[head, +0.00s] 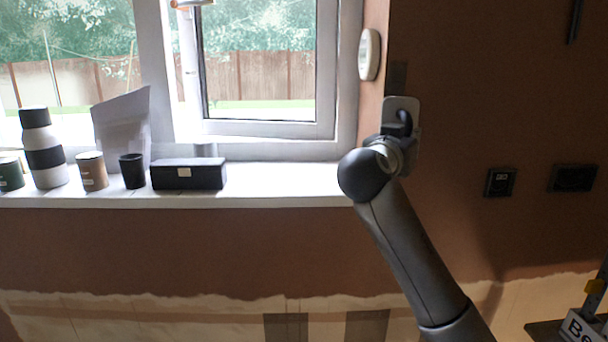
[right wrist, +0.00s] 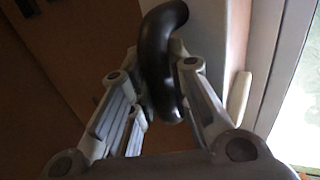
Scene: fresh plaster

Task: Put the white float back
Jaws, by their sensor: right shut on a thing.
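The float shows in the head view as a pale grey-white plate (head: 412,104) with a dark handle, upright in front of the brown wall right of the window. My right gripper (head: 399,140) is at its lower part, mostly hidden behind my own wrist. In the right wrist view the curved black handle (right wrist: 160,45) runs down between the fingers of my right gripper (right wrist: 160,105), which is shut on it. I cannot tell whether the plate touches the wall. My left gripper is in neither view.
The white window sill (head: 290,186) holds a black box (head: 189,174), a small black cup (head: 132,171), a brown tin (head: 92,171), a bottle (head: 43,150) and a bag (head: 124,125). A white oval device (head: 369,55) is on the window reveal. Black sockets (head: 500,182) are on the wall right.

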